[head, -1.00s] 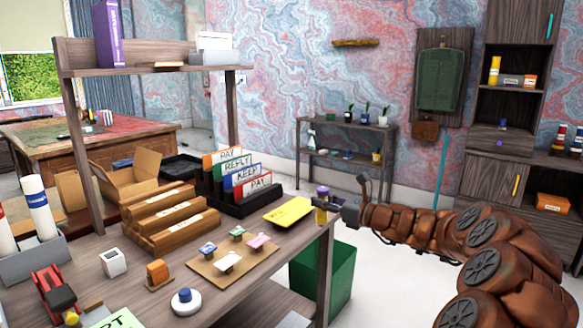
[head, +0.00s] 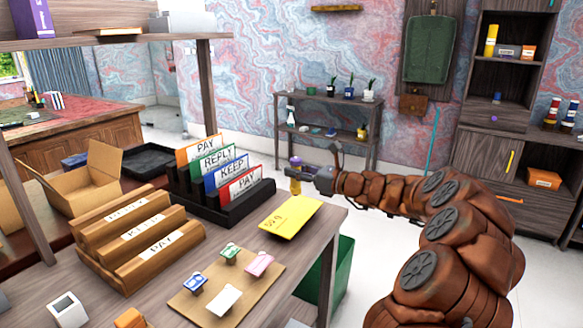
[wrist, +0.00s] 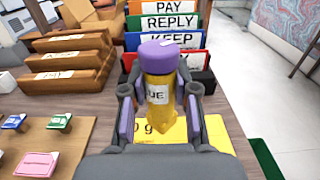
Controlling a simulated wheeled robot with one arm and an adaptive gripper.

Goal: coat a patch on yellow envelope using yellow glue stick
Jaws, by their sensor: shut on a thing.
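The yellow envelope (head: 284,223) lies flat near the right edge of the desk, with dark writing on it. My gripper (head: 302,178) is shut on the yellow glue stick (head: 295,184), which has a purple top and stands about upright at the envelope's far side. In the wrist view the glue stick (wrist: 160,90) sits between the two fingers, purple end up, with part of a label showing. The envelope (wrist: 176,134) shows partly behind and below it; the gripper hides the rest. I cannot tell whether the stick's lower end touches the envelope.
A black sorter (head: 232,213) with several labelled dividers stands just left of the envelope. Wooden tiered trays (head: 140,240) are further left. A tan board (head: 245,290) with several small stamps lies in front. A green bin (head: 335,275) stands on the floor beside the desk.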

